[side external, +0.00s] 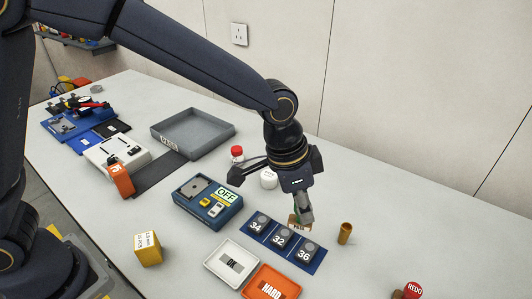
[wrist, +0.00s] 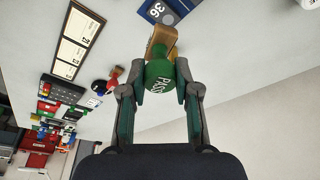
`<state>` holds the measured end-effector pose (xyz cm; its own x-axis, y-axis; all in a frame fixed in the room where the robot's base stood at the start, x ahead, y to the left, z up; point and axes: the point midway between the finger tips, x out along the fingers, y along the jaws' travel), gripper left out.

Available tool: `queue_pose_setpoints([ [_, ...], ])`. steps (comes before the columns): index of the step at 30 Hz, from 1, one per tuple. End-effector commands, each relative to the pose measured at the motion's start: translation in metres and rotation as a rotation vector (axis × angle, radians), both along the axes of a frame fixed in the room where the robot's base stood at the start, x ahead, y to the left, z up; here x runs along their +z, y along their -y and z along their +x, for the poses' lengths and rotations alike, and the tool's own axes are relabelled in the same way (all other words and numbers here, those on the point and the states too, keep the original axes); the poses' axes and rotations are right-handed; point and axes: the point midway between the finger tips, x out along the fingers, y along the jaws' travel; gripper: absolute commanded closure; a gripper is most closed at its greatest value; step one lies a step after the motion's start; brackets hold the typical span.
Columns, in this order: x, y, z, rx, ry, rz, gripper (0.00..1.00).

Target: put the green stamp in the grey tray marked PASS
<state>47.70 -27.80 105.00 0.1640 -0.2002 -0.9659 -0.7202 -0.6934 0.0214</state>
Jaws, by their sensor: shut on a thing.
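The green stamp, with PASS on its round green top (wrist: 159,77) and a tan lower body, is between the two fingers of my gripper (wrist: 161,82) in the wrist view. The fingers are shut on it. In the side view my gripper (side external: 301,211) points down behind the blue number rack, and the stamp's tan lower part (side external: 299,222) shows below the fingers. I cannot tell whether it touches the table. The grey tray (side external: 196,130) with a white label on its front wall stands farther back on the left and looks empty.
The blue rack (side external: 261,239) with blocks 34, 32 and 36 is close in front of my gripper. A blue OFF box (side external: 207,203), a white tray (side external: 212,260) and an orange tray (side external: 250,284) lie nearby. Red-topped and white items stand behind.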

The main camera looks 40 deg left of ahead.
Motion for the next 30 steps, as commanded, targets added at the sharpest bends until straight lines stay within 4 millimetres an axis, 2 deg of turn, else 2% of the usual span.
queue_pose_setpoints([
  [1,0.001,-0.027,0.018,0.083,0.001,0.000,1.00],
  [3,0.001,-0.063,0.038,0.194,0.001,0.001,1.00],
  [5,0.002,-0.096,0.053,0.289,0.002,0.002,1.00],
  [9,0.003,-0.178,0.077,0.505,0.002,0.005,1.00],
  [14,0.005,-0.274,0.086,0.744,0.006,0.007,1.00],
  [18,0.007,-0.354,0.078,0.931,0.011,0.013,1.00],
  [21,0.008,-0.401,0.067,1.037,0.014,0.016,1.00],
  [24,0.010,-0.435,0.055,1.118,0.016,0.021,1.00],
  [27,0.011,-0.457,0.046,1.170,0.018,0.021,1.00],
  [30,0.009,-0.469,0.045,1.195,0.018,0.022,1.00],
])
